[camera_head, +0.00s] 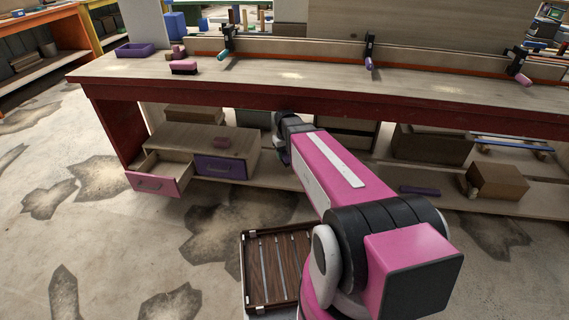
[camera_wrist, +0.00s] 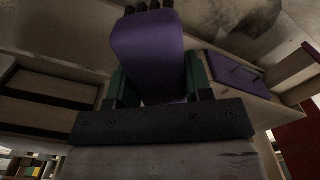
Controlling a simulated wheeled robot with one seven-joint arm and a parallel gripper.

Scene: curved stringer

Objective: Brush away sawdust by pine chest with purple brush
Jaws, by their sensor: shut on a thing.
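The pine chest (camera_head: 245,138) stands on the bench's lower shelf at the left. Its pink drawer (camera_head: 157,184) is pulled out, and its purple drawer (camera_head: 220,167) looks shut. My gripper (camera_head: 283,156) is under the bench just right of the chest, mostly hidden by my arm. In the wrist view my gripper (camera_wrist: 152,92) has its green fingers shut on the purple brush (camera_wrist: 148,52), with dark bristles at the picture's top. The chest's purple drawer (camera_wrist: 235,72) also shows there, at the right. I cannot make out sawdust beside the chest.
The red-edged workbench (camera_head: 330,105) overhangs the lower shelf. A pink brush (camera_head: 184,69), a purple tray (camera_head: 135,50) and several clamps are on its top, with pale dust patches (camera_head: 291,76). A cardboard box (camera_head: 497,182) stands right.

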